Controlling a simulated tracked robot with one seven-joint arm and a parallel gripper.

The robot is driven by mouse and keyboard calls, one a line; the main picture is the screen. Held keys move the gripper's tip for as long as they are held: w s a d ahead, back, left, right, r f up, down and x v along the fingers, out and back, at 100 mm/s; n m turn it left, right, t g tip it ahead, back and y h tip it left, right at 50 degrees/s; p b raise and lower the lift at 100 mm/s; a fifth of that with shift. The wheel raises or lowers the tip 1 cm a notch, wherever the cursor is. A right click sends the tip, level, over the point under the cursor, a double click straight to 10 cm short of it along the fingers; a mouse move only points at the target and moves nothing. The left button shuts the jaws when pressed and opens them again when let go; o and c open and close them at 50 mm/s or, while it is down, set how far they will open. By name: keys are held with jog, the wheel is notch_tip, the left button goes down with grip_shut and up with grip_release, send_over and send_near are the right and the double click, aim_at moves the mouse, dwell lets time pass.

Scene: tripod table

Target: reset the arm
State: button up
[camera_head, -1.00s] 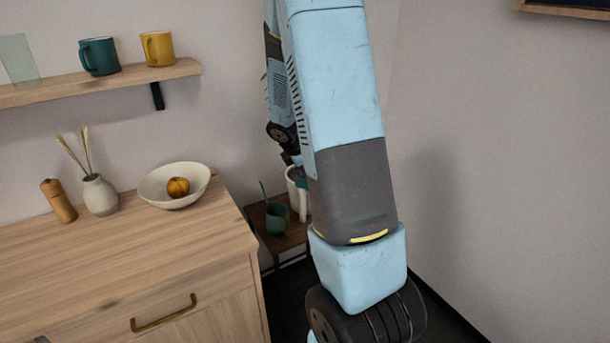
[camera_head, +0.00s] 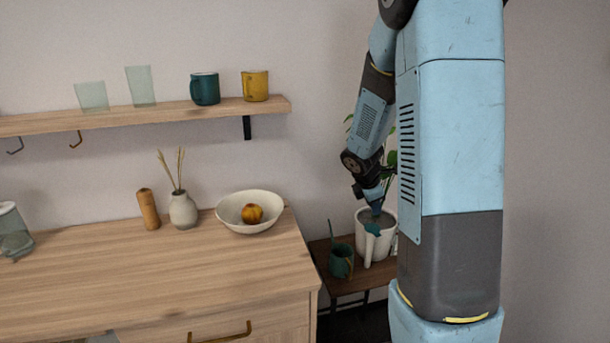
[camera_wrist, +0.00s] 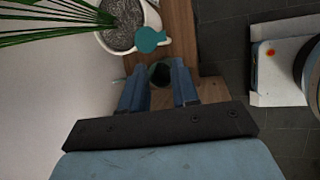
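My arm rises on the right side of the head view and reaches down behind itself toward a small wooden side table (camera_head: 350,283). My gripper (camera_head: 373,197) is small and partly unclear there, near the top of a white pot (camera_head: 382,245). In the wrist view my gripper (camera_wrist: 160,86) shows two blue fingers apart, with nothing held between them. Beyond the fingertips is the dark opening of a green mug (camera_wrist: 160,72). The mug (camera_head: 341,262) stands on the side table with a thin stick in it. A teal piece (camera_wrist: 150,39) is at the pot's rim.
A plant's green leaves (camera_wrist: 50,12) hang close by at upper left in the wrist view. A wooden cabinet (camera_head: 150,285) holds a bowl (camera_head: 236,222), a vase (camera_head: 183,212) and a wooden mill (camera_head: 148,209). A shelf (camera_head: 150,119) carries mugs and glasses. A wall stands behind.

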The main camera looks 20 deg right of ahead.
jog(key=s+a+r+m+t+y, duration=0.1)
jog(key=s+a+r+m, duration=0.4)
jog(key=s+a+r, duration=0.1)
jog(key=s+a+r+m+t+y, duration=0.1)
jog(key=s+a+r+m+y, duration=0.1)
jog(key=s+a+r+m, duration=0.3)
jog(key=s+a+r+m+y, duration=0.1)
jog(key=s+a+r+m, duration=0.5)
jog(key=s+r, duration=0.4)
jog(key=s+m, duration=0.1)
jog(key=s, duration=0.4)
jog(key=shift+a+t+y, duration=0.3)
jog(key=shift+a+t, duration=0.05)
jog(key=shift+t, duration=0.05)
